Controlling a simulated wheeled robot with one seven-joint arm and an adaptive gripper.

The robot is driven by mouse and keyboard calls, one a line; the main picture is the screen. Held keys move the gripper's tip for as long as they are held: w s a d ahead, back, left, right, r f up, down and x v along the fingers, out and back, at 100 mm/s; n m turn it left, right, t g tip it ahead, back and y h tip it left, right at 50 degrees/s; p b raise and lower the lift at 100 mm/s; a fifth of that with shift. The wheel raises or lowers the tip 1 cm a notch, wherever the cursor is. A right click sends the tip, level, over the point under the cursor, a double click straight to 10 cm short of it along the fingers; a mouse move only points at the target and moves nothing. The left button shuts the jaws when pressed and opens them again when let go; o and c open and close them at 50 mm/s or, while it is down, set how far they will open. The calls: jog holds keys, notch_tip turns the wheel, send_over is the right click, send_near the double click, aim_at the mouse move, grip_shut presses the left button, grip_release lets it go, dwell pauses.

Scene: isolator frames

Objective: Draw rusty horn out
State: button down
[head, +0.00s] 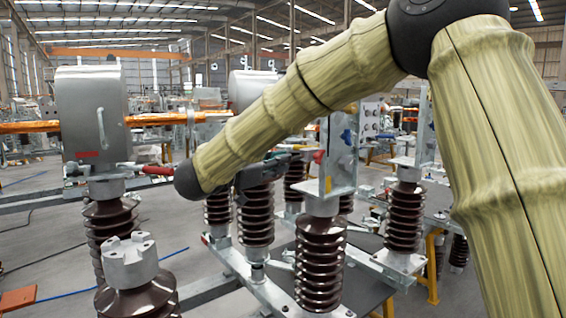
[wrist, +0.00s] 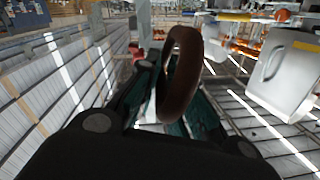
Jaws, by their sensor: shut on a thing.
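The rusty horn (wrist: 181,80) is a brown curved, ring-like piece in the wrist view, standing up between the fingers of my gripper (wrist: 165,72). My gripper is shut on it; the exact contact is partly hidden by the piece itself. In the head view, my arm hides most of the gripper, and only dark parts of it (head: 272,168) show behind the wrist end. I cannot make out the rusty horn there. Whether it is still seated in a mount cannot be told.
A grey metal housing (head: 92,105) with a red-tipped rod (head: 157,170) stands left. Brown ribbed insulators (head: 320,262) stand on a steel frame close by. A capped insulator (head: 131,262) is in front. A red tip (head: 318,156) shows right of my gripper.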

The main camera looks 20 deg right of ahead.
jog(key=shift+s+a, duration=0.1)
jog(key=shift+a, duration=0.05)
jog(key=shift+f+v, duration=0.15)
jog(key=shift+v, duration=1.25)
jog(key=shift+f+v, duration=0.1)
jog(key=shift+v, duration=1.35)
jog(key=shift+f, duration=0.1)
